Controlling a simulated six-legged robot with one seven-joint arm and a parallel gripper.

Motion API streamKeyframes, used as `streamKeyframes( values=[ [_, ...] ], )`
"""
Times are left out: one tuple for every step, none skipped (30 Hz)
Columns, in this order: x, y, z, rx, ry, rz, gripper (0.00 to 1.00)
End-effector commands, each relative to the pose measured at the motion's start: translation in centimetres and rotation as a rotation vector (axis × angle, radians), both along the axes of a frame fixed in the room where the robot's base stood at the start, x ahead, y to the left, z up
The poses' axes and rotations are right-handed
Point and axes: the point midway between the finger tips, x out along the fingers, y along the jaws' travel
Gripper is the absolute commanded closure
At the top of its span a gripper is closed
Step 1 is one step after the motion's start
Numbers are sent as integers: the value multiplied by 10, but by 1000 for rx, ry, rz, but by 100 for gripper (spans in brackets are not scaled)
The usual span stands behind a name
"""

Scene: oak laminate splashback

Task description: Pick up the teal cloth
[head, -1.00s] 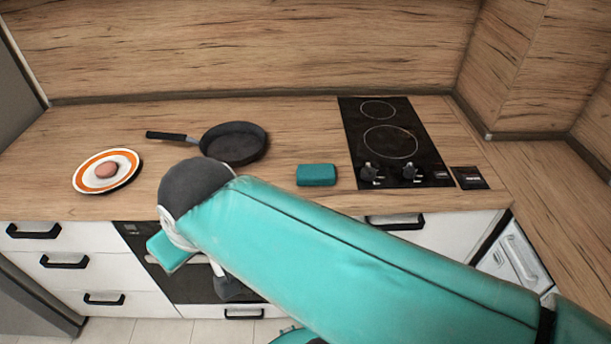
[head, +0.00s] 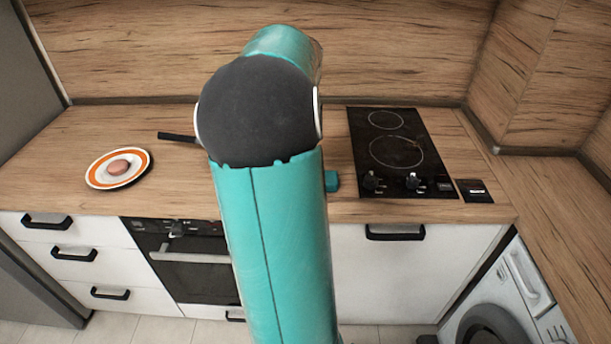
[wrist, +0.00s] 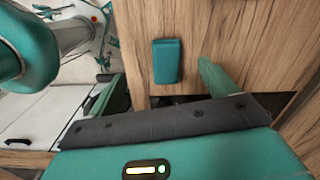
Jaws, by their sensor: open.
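The teal cloth (head: 332,181) lies folded on the wooden counter just left of the cooktop. In the head view my arm hides most of it and only its right end shows. The wrist view shows the whole cloth (wrist: 167,62) as a small teal block on the wood. My gripper (wrist: 160,74) is open and empty, with its teal fingers on either side of the cloth in the wrist picture. It appears apart from the cloth; the height above it is hard to tell. In the head view my arm hides the gripper.
A black cooktop (head: 398,150) with knobs is right of the cloth. A white-and-orange plate (head: 101,178) with an egg (head: 119,167) stands at the left. The pan's handle (head: 177,137) shows beside my arm, which hides the pan's body. A wooden splashback (head: 400,50) rises behind.

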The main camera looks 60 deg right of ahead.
Motion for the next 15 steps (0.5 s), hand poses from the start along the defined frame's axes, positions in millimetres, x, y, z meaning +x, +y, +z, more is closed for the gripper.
streamKeyframes(
  values=[
    [-12, -17, -5, 5, 21, -81, 15],
    [-18, -24, -7, 7, 28, -119, 15],
    [-23, -31, -9, 8, 35, -158, 15],
    [-26, -35, -10, 9, 40, -181, 15],
    [-29, -38, -12, 10, 45, -197, 15],
    [-31, -40, -14, 11, 47, -212, 15],
    [-32, -41, -17, 11, 49, -217, 15],
    [-32, -41, -20, 12, 49, -220, 15],
    [-32, -41, -26, 13, 50, -219, 15],
    [-32, -40, -31, 13, 50, -218, 15],
    [-32, -40, -37, 13, 50, -217, 15],
    [-32, -39, -45, 14, 51, -216, 15],
    [-31, -39, -51, 13, 50, -214, 15],
    [-31, -39, -57, 14, 50, -214, 15],
    [-31, -39, -65, 13, 49, -213, 15]
  ],
)
